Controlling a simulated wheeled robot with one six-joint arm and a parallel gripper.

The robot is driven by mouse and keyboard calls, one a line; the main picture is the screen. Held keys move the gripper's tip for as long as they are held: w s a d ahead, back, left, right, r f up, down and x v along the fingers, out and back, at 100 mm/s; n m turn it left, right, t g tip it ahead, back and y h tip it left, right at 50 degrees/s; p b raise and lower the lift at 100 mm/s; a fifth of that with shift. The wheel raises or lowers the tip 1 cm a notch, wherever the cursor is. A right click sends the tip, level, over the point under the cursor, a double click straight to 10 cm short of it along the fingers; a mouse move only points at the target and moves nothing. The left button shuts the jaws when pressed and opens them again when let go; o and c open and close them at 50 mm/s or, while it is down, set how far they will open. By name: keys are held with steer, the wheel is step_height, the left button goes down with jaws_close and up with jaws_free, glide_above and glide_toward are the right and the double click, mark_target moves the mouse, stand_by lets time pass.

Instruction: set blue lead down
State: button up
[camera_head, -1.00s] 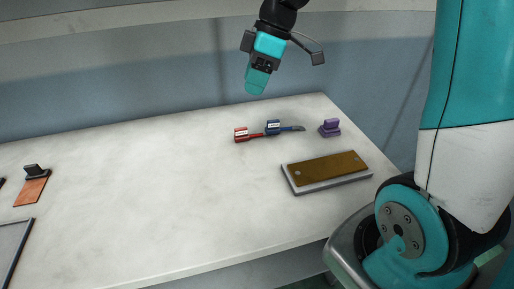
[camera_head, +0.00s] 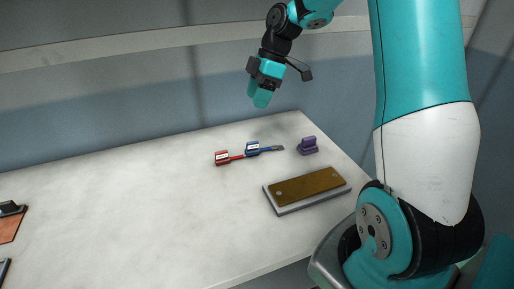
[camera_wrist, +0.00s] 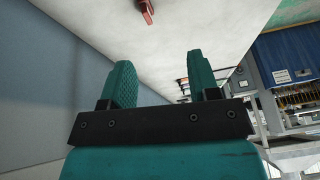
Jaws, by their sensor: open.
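The blue lead (camera_head: 254,149) lies on the white table, its blue block beside the red lead (camera_head: 223,158) and its thin end pointing right. My gripper (camera_head: 262,97) is above the far part of the table in the head view, apart from the blue lead. In the wrist view my gripper (camera_wrist: 163,80) shows two teal fingers spread apart with nothing between them. A red piece (camera_wrist: 146,10) shows at the top of the wrist view. The blue lead cannot be made out there.
A purple block (camera_head: 307,146) stands right of the leads. A brown-topped plate (camera_head: 306,187) lies nearer the front edge. A copper-coloured piece with a black clip (camera_head: 10,222) is at the far left. The middle of the white table (camera_head: 140,205) is clear.

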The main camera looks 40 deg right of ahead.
steer(key=n, duration=0.1)
glide_toward(255, 149)
steer(key=f, duration=0.2)
steer(key=w+f+p, duration=0.1)
steer(key=shift+a+n, duration=0.3)
steer(key=shift+a+p+x, duration=0.1)
steer(key=shift+p+x, duration=0.2)
steer(key=shift+x, duration=1.2)
steer(key=shift+a+p+x, duration=0.15)
steer(key=shift+p+x, duration=0.15)
steer(key=shift+x, duration=1.25)
steer(key=shift+r, duration=0.15)
jaws_close()
